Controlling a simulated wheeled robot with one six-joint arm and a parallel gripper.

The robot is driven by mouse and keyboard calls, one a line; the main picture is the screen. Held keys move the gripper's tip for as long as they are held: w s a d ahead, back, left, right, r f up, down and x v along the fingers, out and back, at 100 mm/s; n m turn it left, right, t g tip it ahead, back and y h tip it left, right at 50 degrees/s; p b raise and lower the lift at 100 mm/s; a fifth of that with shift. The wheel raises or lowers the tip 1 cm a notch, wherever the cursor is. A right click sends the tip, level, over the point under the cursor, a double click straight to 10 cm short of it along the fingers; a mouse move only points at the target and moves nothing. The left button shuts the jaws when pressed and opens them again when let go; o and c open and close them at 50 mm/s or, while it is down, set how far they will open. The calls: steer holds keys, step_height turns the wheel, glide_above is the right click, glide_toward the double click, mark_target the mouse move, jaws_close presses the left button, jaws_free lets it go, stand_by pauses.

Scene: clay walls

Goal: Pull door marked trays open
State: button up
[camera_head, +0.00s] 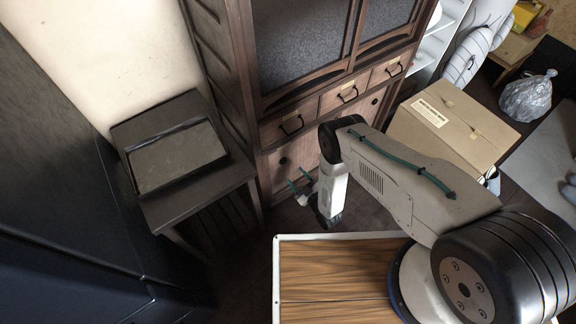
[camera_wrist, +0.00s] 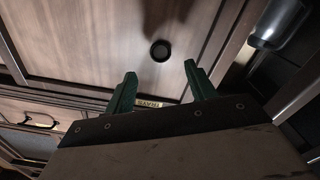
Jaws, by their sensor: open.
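The door (camera_wrist: 95,40) is a brown wooden panel low on the cabinet, with a round dark knob (camera_wrist: 160,50). A small label (camera_wrist: 148,103) reading "TRAYS" shows at its edge in the wrist view. In the camera_head view, the lower left door (camera_head: 292,154) appears shut, with a dark knob (camera_head: 283,161). My gripper (camera_wrist: 160,72) is open, its two green fingers pointing at the door with the knob just beyond and between their tips. It holds nothing. In the camera_head view my gripper (camera_head: 299,179) is in front of this door; contact cannot be told.
The cabinet (camera_head: 243,70) has drawers (camera_head: 291,123) with dark handles above the doors. A dark side table (camera_head: 160,205) bearing a flat box (camera_head: 178,158) stands left. A cardboard box (camera_head: 450,125) stands right. Dark floor (camera_head: 245,260) shows between the table and my base.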

mark_target(284, 162)
steer(key=x, duration=0.7)
steer(key=shift+w+a, duration=0.15)
steer(key=shift+w, duration=0.05)
